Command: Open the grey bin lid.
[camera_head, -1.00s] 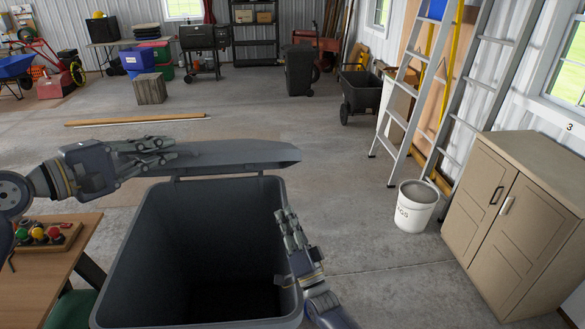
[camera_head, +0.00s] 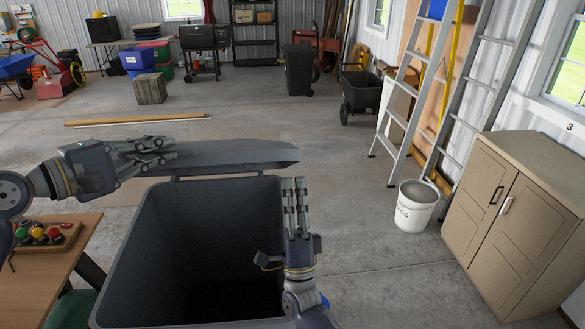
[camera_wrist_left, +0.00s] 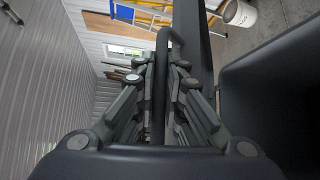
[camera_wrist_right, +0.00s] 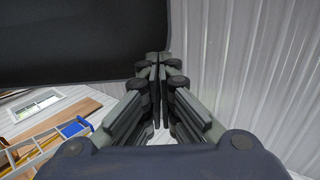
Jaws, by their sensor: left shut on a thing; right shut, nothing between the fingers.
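The grey bin (camera_head: 130,270) stands in front of me with its mouth uncovered and its dark inside showing. Its lid (camera_head: 225,153) is swung up at the far rim and shows nearly edge-on. The right wrist view shows the closed fingers (camera_wrist_right: 158,58) beside a dark panel.
A wooden table (camera_head: 40,270) with colored buttons (camera_head: 38,234) stands left of the bin. A white bucket (camera_head: 415,207) and a beige cabinet (camera_head: 520,215) are to the right. Ladders (camera_head: 410,90) lean at the right wall. The floor beyond the bin is mostly clear.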

